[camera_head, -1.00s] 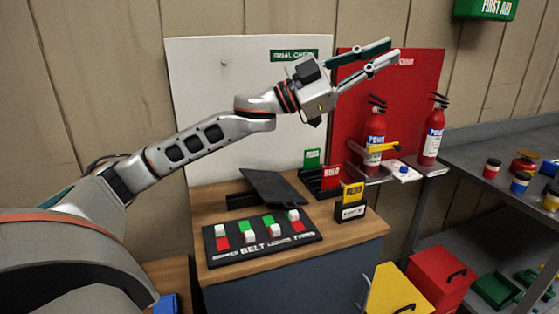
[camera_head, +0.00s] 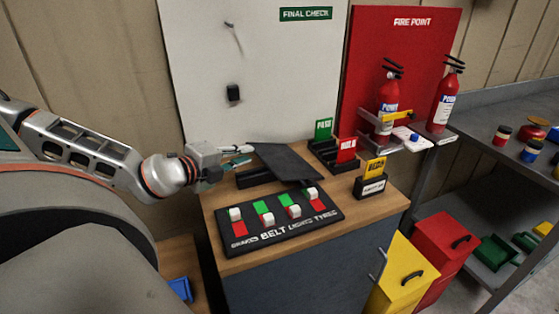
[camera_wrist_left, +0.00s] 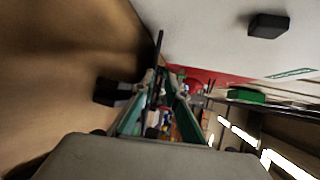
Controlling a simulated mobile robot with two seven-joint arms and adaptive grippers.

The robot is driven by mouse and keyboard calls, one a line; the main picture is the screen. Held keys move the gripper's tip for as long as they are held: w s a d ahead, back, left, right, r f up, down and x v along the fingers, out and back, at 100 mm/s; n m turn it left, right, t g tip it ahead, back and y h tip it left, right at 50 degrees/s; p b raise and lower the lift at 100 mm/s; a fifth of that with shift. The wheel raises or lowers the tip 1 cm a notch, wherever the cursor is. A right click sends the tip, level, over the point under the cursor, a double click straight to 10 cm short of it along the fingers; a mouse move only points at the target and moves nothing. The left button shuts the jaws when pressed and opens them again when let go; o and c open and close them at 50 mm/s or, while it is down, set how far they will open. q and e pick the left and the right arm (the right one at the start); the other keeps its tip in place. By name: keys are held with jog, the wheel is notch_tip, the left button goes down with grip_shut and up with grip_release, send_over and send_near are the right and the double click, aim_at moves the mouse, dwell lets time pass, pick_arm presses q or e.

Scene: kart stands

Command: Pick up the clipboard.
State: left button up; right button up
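The clipboard, a dark flat board (camera_head: 287,161), rests tilted on a low black stand (camera_head: 254,178) on the wooden-topped cabinet. In the left wrist view it shows nearly edge-on as a thin dark strip (camera_wrist_left: 157,70). My left gripper (camera_head: 238,156) is at the clipboard's left edge. Its two fingers are apart, and in the left wrist view (camera_wrist_left: 158,108) the strip lies between their lines. I cannot tell whether either finger touches it. My right gripper is not in view.
A switch panel (camera_head: 280,234) lies in front of the clipboard. Card holders with a red card (camera_head: 346,149) and yellow card (camera_head: 375,168) stand to the right. A white panel (camera_head: 260,80) rises behind. Fire extinguishers (camera_head: 388,96) stand further right.

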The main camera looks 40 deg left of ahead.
aim_at(260, 152)
pick_arm(q)
jog(key=shift+w+a+f, duration=0.15)
jog(key=shift+w+f, duration=0.2)
jog(key=shift+w, duration=0.15)
jog(key=shift+w+a+f, duration=0.15)
jog(key=shift+w+f, duration=0.15)
jog(key=shift+w, duration=0.15)
jog(key=shift+f+p+x, duration=0.1)
jog(key=shift+p+x, duration=0.1)
jog(key=shift+x, duration=1.2)
jog(key=shift+f+p+x, duration=0.15)
jog(key=shift+x, duration=1.3)
jog(key=shift+s+d, duration=0.1)
jog(key=shift+d, duration=0.15)
grip_shut()
jog(key=shift+r, duration=0.1)
